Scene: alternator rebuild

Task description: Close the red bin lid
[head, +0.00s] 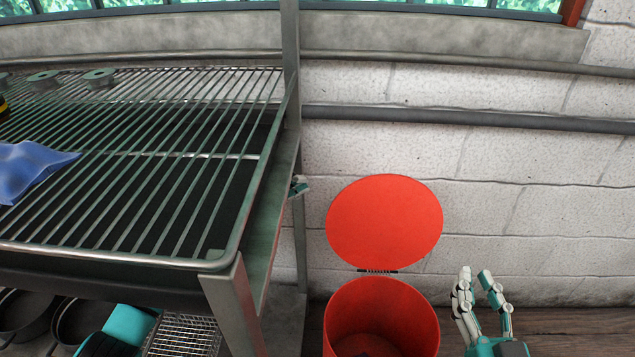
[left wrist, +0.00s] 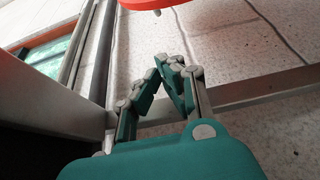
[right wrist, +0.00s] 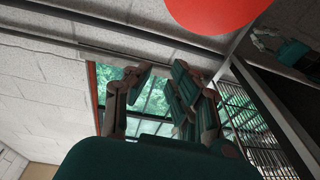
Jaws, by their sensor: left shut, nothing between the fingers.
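The red bin (head: 382,318) stands on the floor right of the metal rack. Its round red lid (head: 385,222) is hinged at the back and stands up, leaving the bin open. My left gripper (head: 300,185) is shut and empty, mostly hidden behind the rack post, left of the lid and apart from it. In the left wrist view its fingertips (left wrist: 169,62) meet, and the lid's red edge (left wrist: 150,4) is beyond them. My right gripper (head: 477,275) is partly open and empty, right of the bin. In the right wrist view (right wrist: 162,70) the lid (right wrist: 215,12) is above its fingers.
The metal wire rack (head: 150,165) fills the left side and its post stands close to my left gripper. A blue cloth (head: 30,168) and grey ring parts (head: 98,77) lie on it. The white block wall (head: 540,220) is behind the bin.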

